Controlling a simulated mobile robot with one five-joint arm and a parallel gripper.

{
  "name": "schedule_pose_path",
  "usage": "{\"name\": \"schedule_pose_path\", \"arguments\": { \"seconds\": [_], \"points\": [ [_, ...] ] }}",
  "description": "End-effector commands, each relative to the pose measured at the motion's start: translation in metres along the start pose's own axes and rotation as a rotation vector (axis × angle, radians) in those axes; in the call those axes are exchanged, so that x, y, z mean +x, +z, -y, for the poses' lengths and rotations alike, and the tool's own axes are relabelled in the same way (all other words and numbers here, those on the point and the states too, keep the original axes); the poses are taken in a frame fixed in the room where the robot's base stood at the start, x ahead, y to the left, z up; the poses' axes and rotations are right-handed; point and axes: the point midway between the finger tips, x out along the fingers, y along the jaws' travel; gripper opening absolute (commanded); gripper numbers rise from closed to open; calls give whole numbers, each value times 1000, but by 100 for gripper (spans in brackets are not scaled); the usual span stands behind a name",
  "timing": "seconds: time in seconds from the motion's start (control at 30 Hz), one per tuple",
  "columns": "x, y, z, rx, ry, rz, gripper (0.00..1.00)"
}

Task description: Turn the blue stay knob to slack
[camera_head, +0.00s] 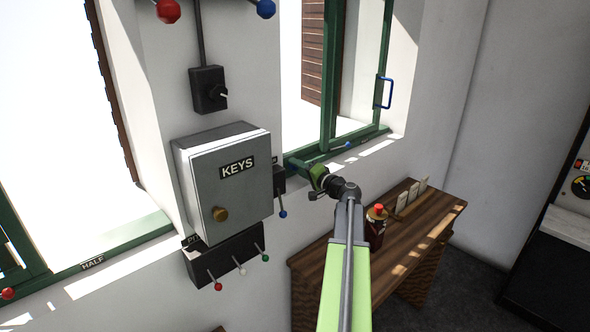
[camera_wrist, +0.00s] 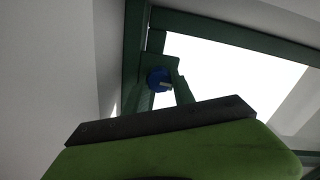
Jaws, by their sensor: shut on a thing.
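The blue stay knob (camera_wrist: 155,79) shows in the wrist view on a dark green bracket of the window frame, with a small pale pointer toward the right. My gripper (camera_wrist: 164,88) is shut on the knob, with one finger on each side of it. In the head view my gripper (camera_head: 296,165) reaches to the lower left corner of the right-hand green window frame. The knob cannot be made out clearly there, behind the fingers. Any slack marking is too small or hidden to read.
A grey KEYS box (camera_head: 222,190) hangs left of my gripper, close to a small dark switch with a blue-tipped lever (camera_head: 283,213). A wooden desk (camera_head: 420,222) with a red-topped bottle (camera_head: 376,228) stands below right. The window (camera_head: 325,75) has a blue handle (camera_head: 383,92).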

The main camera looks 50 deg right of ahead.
Motion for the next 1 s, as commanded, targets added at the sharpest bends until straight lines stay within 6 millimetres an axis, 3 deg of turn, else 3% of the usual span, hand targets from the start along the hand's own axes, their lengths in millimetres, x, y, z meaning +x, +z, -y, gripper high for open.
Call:
{"name": "schedule_pose_path", "arguments": {
  "seconds": [0.67,0.7,0.83,1.0],
  "points": [
    [1,-2,1,-51,-4,-4,0],
    [1,-2,1,-51,-4,-4,35],
    [0,-2,1,-52,-2,-3,52],
    [0,-1,0,-53,-1,-2,52]
  ]
}}
